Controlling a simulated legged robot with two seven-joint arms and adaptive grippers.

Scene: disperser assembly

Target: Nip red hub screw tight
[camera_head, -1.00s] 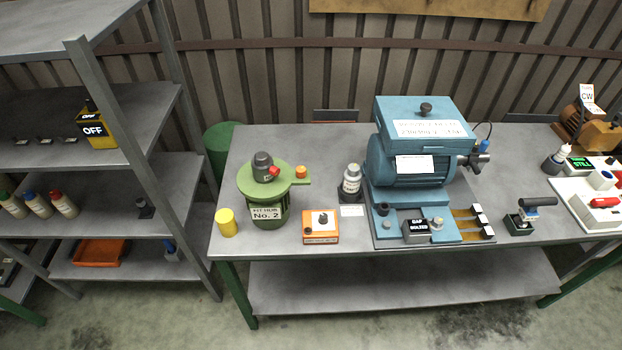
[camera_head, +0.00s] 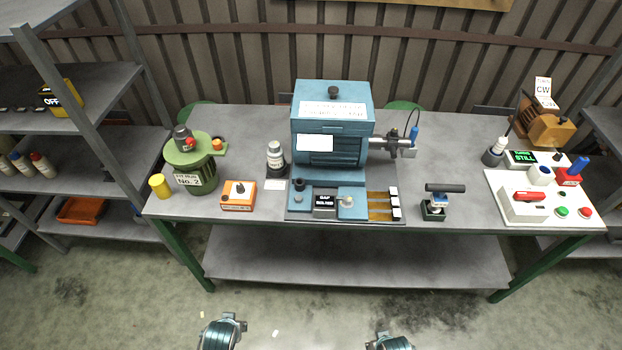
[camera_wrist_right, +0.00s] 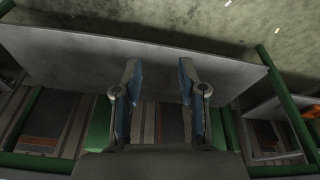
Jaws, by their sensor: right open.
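A green pot (camera_head: 190,176) labelled No. 2 stands at the left of the bench. On its lid is a dark grey hub (camera_head: 181,133) with a small red screw (camera_head: 190,143) on its side. How tight the screw sits cannot be seen. My right gripper (camera_wrist_right: 158,72) is open and empty in the right wrist view, over the bench's lower shelf and away from the pot. My left gripper's fingers are not visible. Parts of both my arms show at the bottom of the head view, in front of the bench.
An orange-red knob (camera_head: 217,145) sits on the lid's arm. A yellow cylinder (camera_head: 159,186) and orange box (camera_head: 238,195) flank the pot. A blue motor unit (camera_head: 333,150) fills the bench middle. A white control panel (camera_head: 520,215) lies at right. A shelf rack stands left.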

